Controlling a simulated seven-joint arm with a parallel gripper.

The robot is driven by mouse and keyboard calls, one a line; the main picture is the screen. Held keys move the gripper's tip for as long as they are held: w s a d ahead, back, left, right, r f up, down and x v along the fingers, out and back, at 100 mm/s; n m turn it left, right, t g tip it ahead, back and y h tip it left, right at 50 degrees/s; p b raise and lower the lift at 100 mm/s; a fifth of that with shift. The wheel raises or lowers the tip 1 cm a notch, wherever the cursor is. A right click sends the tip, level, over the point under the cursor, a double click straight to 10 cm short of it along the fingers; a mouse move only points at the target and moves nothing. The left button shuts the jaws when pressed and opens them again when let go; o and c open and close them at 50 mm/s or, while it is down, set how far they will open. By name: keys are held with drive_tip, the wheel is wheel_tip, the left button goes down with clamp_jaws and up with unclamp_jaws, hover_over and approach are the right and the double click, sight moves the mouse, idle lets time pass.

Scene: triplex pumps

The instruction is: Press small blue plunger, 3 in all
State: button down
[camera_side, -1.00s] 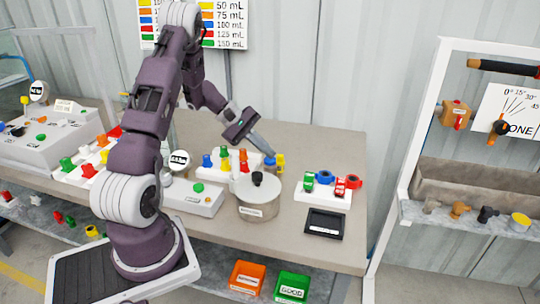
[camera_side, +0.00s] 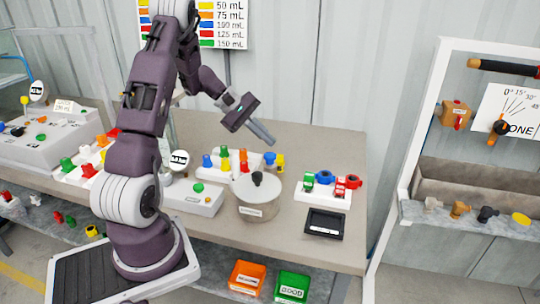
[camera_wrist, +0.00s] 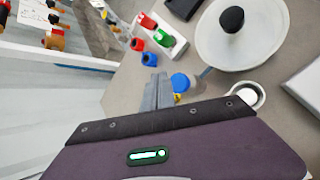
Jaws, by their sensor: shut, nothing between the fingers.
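A blue plunger (camera_side: 269,158) stands at the right end of the pump row behind the round pot, beside a yellow one (camera_side: 280,161). In the wrist view a round blue top (camera_wrist: 180,82) lies just right of my fingers, with yellow partly hidden below it. Another blue plunger (camera_side: 207,160) stands at the row's left end. I cannot tell from size alone which is the small one. My gripper (camera_side: 271,143) is shut and empty, tilted down to the right, its tips a little above the right-hand blue plunger and apart from it. The gripper also shows in the wrist view (camera_wrist: 157,78).
A round pot (camera_side: 259,200) with a black knob stands in front of the row. A white block (camera_side: 322,194) with green, blue and red parts is to the right, near a black tray (camera_side: 325,223). A grey box (camera_side: 193,199) with a green button is left.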

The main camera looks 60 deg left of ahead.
sight(267, 154)
drive_tip(key=shift+r, duration=1.75)
idle(1.1)
wheel_tip(267, 154, up, 4)
drive_tip(key=shift+f, duration=0.1)
drive_tip(key=shift+f, duration=4.4)
drive_tip(key=shift+f, duration=0.45)
